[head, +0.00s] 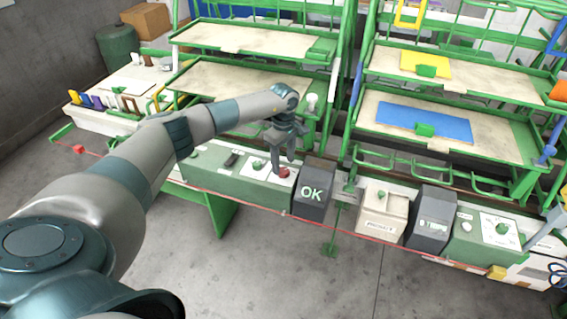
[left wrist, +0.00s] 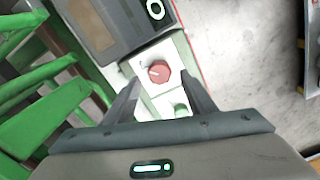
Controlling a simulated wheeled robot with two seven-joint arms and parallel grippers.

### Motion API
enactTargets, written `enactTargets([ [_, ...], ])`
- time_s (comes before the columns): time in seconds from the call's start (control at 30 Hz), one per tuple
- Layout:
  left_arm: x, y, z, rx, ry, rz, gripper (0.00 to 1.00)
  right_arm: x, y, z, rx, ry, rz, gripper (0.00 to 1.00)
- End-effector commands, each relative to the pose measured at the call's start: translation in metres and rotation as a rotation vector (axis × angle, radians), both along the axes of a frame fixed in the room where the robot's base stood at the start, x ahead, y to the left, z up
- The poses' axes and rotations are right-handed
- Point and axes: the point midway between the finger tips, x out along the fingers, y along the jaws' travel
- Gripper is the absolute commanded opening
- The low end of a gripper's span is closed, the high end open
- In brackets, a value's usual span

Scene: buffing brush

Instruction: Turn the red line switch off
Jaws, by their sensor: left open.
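The red line switch (head: 284,172) is a round red knob on a white plate, on a green box at the front of the workstation. In the left wrist view the red knob (left wrist: 158,72) shows a small white mark at its left side. My left gripper (head: 282,165) is open above and around the switch area. In the left wrist view its two fingers (left wrist: 158,98) stand apart, with the knob seen between and just beyond their tips. I cannot tell whether a finger touches the knob. My right gripper is not in view.
A dark OK box (head: 312,190) stands just right of the switch. A green knob (head: 257,165) sits just left of it. A beige box (head: 382,212) and another dark box (head: 430,232) are farther right. Green racks with trays (head: 250,40) rise behind. The floor in front is clear.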

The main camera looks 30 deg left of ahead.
Motion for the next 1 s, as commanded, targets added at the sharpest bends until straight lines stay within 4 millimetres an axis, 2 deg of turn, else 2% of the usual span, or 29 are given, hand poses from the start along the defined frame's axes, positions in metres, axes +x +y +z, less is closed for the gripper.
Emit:
enactTargets([
  [0.2, 0.000, 0.000, -0.022, 0.000, 0.000, 0.001, 0.51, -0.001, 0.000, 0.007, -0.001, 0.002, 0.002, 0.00],
  [0.6, 0.000, 0.000, -0.028, 0.000, -0.001, 0.000, 0.51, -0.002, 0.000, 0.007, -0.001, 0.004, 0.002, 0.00],
  [0.63, 0.000, 0.000, -0.028, 0.000, -0.001, 0.000, 0.48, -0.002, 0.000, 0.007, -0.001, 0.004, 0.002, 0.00],
  [0.8, 0.000, 0.000, -0.028, 0.000, -0.001, 0.000, 0.09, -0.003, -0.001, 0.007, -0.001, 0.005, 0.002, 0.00],
  [1.0, 0.000, 0.000, -0.028, 0.000, -0.001, 0.004, 0.10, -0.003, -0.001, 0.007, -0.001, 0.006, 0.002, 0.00],
])
